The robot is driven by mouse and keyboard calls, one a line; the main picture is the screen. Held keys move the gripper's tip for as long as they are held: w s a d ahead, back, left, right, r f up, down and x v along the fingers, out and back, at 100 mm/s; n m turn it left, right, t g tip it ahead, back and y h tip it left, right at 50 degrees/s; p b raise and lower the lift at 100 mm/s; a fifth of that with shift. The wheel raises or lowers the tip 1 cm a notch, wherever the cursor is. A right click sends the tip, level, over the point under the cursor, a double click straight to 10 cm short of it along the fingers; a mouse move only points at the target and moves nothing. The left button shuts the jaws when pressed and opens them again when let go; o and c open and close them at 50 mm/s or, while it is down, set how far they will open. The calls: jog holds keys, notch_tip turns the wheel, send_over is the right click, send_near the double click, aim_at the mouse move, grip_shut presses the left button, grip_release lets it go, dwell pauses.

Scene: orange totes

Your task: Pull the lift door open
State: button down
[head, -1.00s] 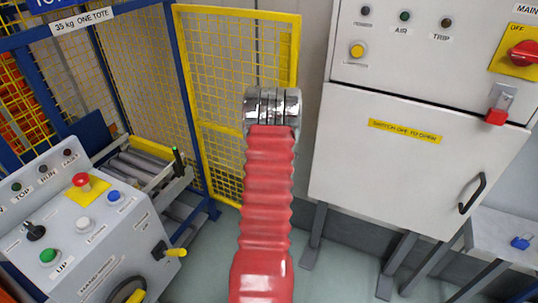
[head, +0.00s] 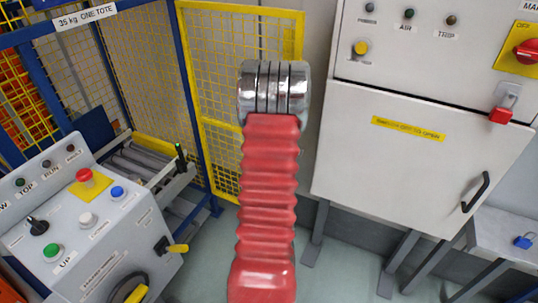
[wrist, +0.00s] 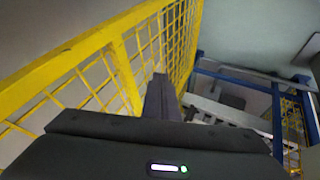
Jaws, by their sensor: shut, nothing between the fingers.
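The lift door is a yellow-framed mesh panel (head: 212,130) beside the blue cage post (head: 188,95) in the head view. My red-sleeved arm covers part of it. The door appears to stand out to the right of the post; its exact angle is hard to tell. In the wrist view the yellow door (wrist: 121,65) runs close along the left and behind my gripper (wrist: 161,80). My gripper is shut and empty, its dark fingers pointing along the mesh. Whether they touch it I cannot tell. In the head view my gripper is hidden behind the arm.
A control console (head: 85,230) with buttons stands at the lower left. Rollers (head: 130,165) lie inside the cage. A grey electrical cabinet (head: 415,155) stands close on the right, with a small bench (head: 500,240) beside it. Some floor is clear between console and cabinet.

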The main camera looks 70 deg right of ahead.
jog(key=shift+v, duration=1.35)
